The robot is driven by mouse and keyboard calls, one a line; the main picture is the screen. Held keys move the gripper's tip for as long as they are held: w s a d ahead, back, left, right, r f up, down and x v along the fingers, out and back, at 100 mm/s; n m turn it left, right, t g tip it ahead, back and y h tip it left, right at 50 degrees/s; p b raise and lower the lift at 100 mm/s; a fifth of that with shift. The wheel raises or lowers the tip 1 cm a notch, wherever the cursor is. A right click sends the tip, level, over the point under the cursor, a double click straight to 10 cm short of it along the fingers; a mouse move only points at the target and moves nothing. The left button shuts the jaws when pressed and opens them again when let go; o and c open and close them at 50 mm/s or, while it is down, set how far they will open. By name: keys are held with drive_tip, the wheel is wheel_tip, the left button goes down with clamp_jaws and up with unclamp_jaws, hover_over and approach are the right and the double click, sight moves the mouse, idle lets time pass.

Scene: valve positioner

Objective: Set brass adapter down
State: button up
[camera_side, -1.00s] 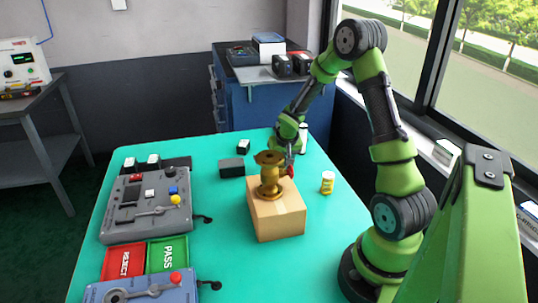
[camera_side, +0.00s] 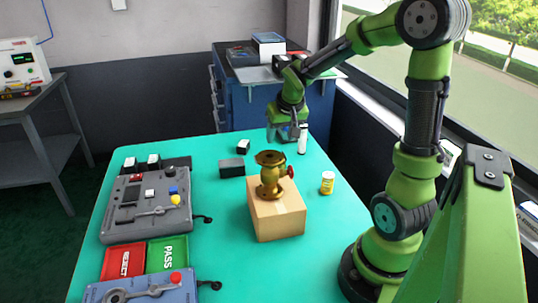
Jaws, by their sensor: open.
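The brass adapter (camera_side: 270,176) stands upright on top of a cardboard box (camera_side: 278,218) near the middle of the table. It has a wide round flange on top and a red part (camera_side: 290,172) on its right side. My gripper (camera_side: 285,136) is open and empty. It is up behind the adapter, apart from it, near the far edge of the table, in front of a white bottle (camera_side: 302,140).
A yellow-labelled bottle (camera_side: 327,183) stands right of the box. A grey fixture (camera_side: 145,207), a red REJECT tray (camera_side: 124,261), a green PASS tray (camera_side: 167,254) and a blue fixture (camera_side: 140,289) line the left side.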

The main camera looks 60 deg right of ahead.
drive_tip(key=s+a+r, duration=0.1)
drive_tip(key=a+r, duration=0.1)
drive_tip(key=a, duration=0.2)
drive_tip(key=s+a+r+n+t+y, duration=0.1)
drive_tip(key=a+r, duration=0.1)
drive_tip(key=a, duration=0.2)
drive_tip(key=s+a+r+n+t, duration=0.1)
drive_tip(key=s+a+r, duration=0.1)
drive_tip(key=a, duration=0.2)
drive_tip(key=shift+a+r+y, duration=0.25)
drive_tip(key=shift+y, duration=0.05)
drive_tip(key=s+a+r+n+t+y, duration=0.1)
drive_tip(key=s+a+r+n+y, duration=0.1)
drive_tip(key=s+a, duration=0.4)
drive_tip(key=a+y, duration=0.1)
drive_tip(key=a, duration=0.2)
drive_tip(key=shift+s+r, duration=0.15)
drive_tip(key=shift+s, duration=0.2)
